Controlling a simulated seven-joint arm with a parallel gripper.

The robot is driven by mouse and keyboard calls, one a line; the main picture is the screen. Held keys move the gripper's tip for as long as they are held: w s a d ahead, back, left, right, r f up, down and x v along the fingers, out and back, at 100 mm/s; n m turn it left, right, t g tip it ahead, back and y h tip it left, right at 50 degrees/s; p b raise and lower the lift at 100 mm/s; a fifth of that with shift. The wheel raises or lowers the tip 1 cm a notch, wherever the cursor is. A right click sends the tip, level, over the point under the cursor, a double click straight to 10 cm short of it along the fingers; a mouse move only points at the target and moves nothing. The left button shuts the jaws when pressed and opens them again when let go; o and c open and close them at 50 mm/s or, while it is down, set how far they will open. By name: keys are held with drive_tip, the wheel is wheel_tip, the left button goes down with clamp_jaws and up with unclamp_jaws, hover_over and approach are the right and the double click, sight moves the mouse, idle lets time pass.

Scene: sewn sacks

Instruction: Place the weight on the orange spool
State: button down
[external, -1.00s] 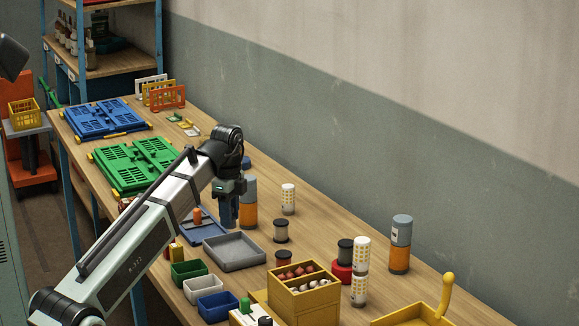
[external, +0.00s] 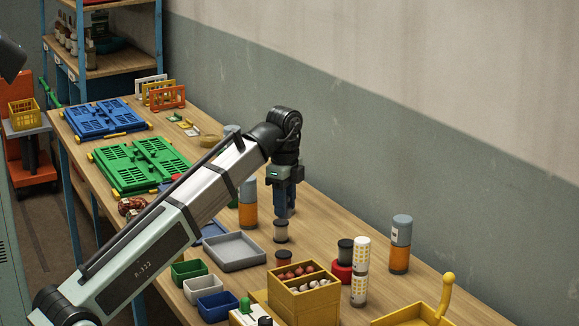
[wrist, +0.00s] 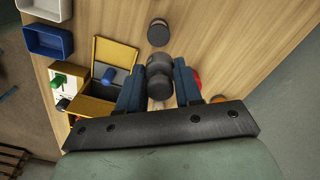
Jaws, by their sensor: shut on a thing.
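The other spool (external: 283,258) has a reddish-orange middle and stands nearer the camera, partly behind the yellow crate. A dark round top (wrist: 158,32) lies ahead of the fingers in the wrist view.
The yellow crate (external: 306,303) of red and white balls stands in front. A black-topped spool (external: 346,250) sits on a red piece, beside a white spotted cylinder (external: 360,272). A grey tray (external: 234,252) and small bins (external: 202,288) are left. An orange-and-grey bottle (external: 248,203) stands behind.

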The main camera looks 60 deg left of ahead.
sight(283, 253)
drive_tip(key=n, duration=0.2)
drive_tip(key=shift+s+n, duration=0.15)
drive_tip(key=shift+n, duration=0.15)
drive_tip(key=shift+f, duration=4.95)
drive_tip(key=shift+f, duration=0.2)
drive_tip(key=c, duration=0.8)
unclamp_jaws()
drive_tip(key=shift+o, duration=0.2)
drive_tip(key=shift+r, duration=0.15)
wheel_tip(283, 253, up, 12)
